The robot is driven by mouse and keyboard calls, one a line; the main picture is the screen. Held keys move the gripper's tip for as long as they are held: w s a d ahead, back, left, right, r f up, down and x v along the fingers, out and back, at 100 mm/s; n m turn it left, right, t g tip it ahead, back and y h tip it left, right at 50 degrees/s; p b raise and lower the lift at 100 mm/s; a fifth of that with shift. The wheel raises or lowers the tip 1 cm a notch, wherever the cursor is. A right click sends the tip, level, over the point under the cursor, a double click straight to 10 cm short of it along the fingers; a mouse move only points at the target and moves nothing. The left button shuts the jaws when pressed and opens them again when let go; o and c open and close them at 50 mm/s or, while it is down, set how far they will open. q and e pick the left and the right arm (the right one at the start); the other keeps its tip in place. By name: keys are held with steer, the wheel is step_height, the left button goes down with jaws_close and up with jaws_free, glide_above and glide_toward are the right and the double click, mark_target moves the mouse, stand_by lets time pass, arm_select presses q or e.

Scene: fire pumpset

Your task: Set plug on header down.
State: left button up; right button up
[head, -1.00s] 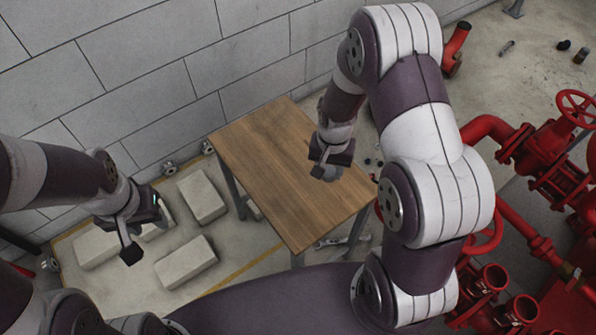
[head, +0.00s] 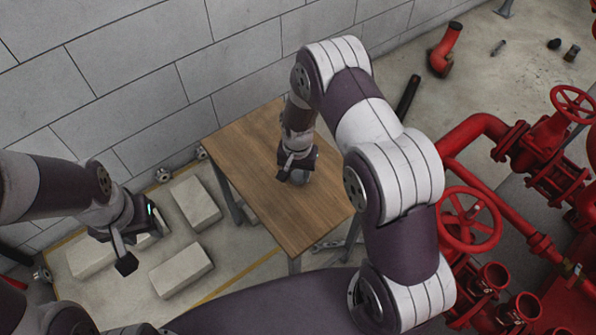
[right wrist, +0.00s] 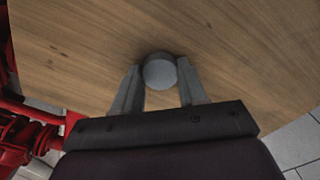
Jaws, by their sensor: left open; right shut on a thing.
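The plug, a grey round piece (right wrist: 159,72), sits between the two fingers of my right gripper (right wrist: 160,80) in the right wrist view. The fingers are shut on it, one at each side. In the head view my right gripper (head: 294,174) is over the middle of the wooden table (head: 250,150), and the plug (head: 300,178) shows just below it. I cannot tell whether the plug touches the tabletop. My left gripper (head: 137,245) is open and empty, to the left of the table above the floor. The red pipework (head: 470,132) stands at the right.
Pale blocks (head: 182,270) lie on the floor left of the table. A block wall (head: 130,70) runs behind it. A red handwheel (head: 470,218) is close to my right arm. The tabletop around my right gripper is clear.

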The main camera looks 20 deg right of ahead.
mark_target(298, 176)
steer(key=o, duration=1.2)
steer(key=shift+f, duration=0.15)
steer(key=shift+c, duration=0.2)
step_height(298, 176, up, 13)
steer(key=p, duration=0.2)
steer(key=s+d+r+n+t, duration=0.1)
steer(key=s+r+n, duration=0.5)
steer(key=s, duration=0.9)
step_height(298, 176, up, 3)
steer(key=shift+s+d, duration=0.15)
steer(key=shift+d, duration=0.4)
steer(key=shift+r, duration=0.1)
step_height(298, 176, up, 13)
steer(key=p, duration=1.3)
steer(key=shift+s, duration=0.35)
